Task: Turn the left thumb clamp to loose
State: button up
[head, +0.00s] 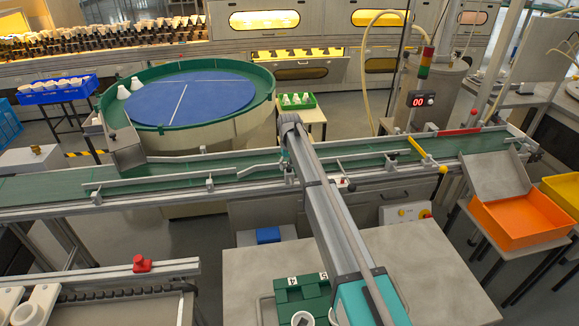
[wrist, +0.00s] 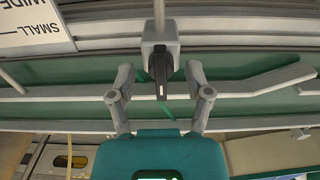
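A grey clamp block (wrist: 160,58) with a black thumb lever (wrist: 161,78) stands at the guide rail in the wrist view, on a thin grey rod. The lever points down the picture, toward my gripper. My gripper (wrist: 160,82) is open, with one finger on each side of the lever and a visible gap to both. I cannot tell from the picture whether the clamp is loose or tight.
A printed sign (wrist: 35,25) reading SMALL and WIDE lies upside down beside the rail. The guide rail (wrist: 255,85) bends to the right of my fingers. A blue turntable (head: 190,98), an orange bin (head: 518,218) and a red-lit display (head: 421,99) stand around the conveyor.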

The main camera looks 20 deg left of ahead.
aim_at(289, 165)
jog(key=shift+m, duration=0.4)
jog(key=m, duration=0.3)
jog(key=shift+m, duration=0.3)
jog(key=m, duration=1.3)
jog(key=shift+m, duration=0.3)
notch_tip(289, 165, up, 14)
jog(key=p, duration=1.4)
jog(key=s+d+f+n+b, duration=0.1)
jog(key=s+d, duration=0.3)
jog(key=d, duration=0.9)
jog(key=s+d+f+n+b, duration=0.1)
jog(key=s+d+n, duration=0.2)
jog(key=d, duration=1.1)
jog(key=shift+s+n, duration=0.4)
jog(key=shift+s, duration=0.3)
